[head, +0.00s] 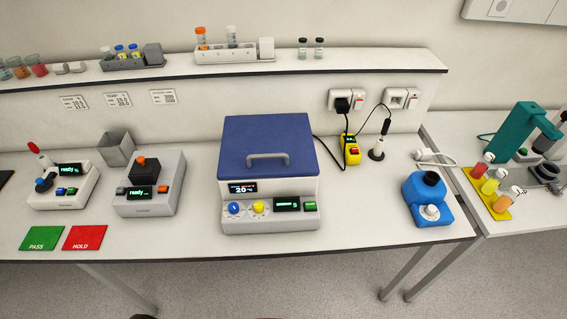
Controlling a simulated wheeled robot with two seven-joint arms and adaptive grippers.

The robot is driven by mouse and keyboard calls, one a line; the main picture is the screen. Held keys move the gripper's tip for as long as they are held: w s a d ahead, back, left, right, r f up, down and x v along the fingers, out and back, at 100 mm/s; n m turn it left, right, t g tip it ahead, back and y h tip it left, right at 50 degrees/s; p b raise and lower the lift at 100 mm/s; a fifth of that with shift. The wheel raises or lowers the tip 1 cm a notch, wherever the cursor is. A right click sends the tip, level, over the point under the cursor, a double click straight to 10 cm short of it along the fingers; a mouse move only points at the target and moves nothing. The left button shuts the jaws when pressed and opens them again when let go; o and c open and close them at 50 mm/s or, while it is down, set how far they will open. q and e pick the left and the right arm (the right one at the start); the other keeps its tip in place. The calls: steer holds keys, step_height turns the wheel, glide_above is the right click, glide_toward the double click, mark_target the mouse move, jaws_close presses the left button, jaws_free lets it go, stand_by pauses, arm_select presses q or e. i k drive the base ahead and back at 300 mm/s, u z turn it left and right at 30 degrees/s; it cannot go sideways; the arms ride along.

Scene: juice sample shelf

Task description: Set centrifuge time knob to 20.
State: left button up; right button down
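The centrifuge (268,170) appears to be the white box with a closed blue lid and grey handle, in the middle of the bench. Its front has a blue knob (234,208) on the left and a yellow knob (258,207) beside it. Their labels and pointer positions are too small to read, so I cannot tell which is the time knob. A screen (243,188) above the knobs shows a large 20. A second dark display (287,204) with small green text sits right of the knobs. Neither of my grippers is in view.
A grey device with an orange-black top (146,183) stands left of the centrifuge. A blue device (429,200) stands to the right, and a yellow box (350,150) with a cable behind. Green (42,238) and red (85,238) cards lie front left. Bench in front of the centrifuge is narrow but clear.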

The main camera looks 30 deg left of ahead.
mark_target(258, 207)
steer(key=z, duration=2.2)
steer(key=k, duration=1.35)
steer(key=u, duration=1.9)
steer(key=i, duration=0.15)
steer(key=u, duration=0.1)
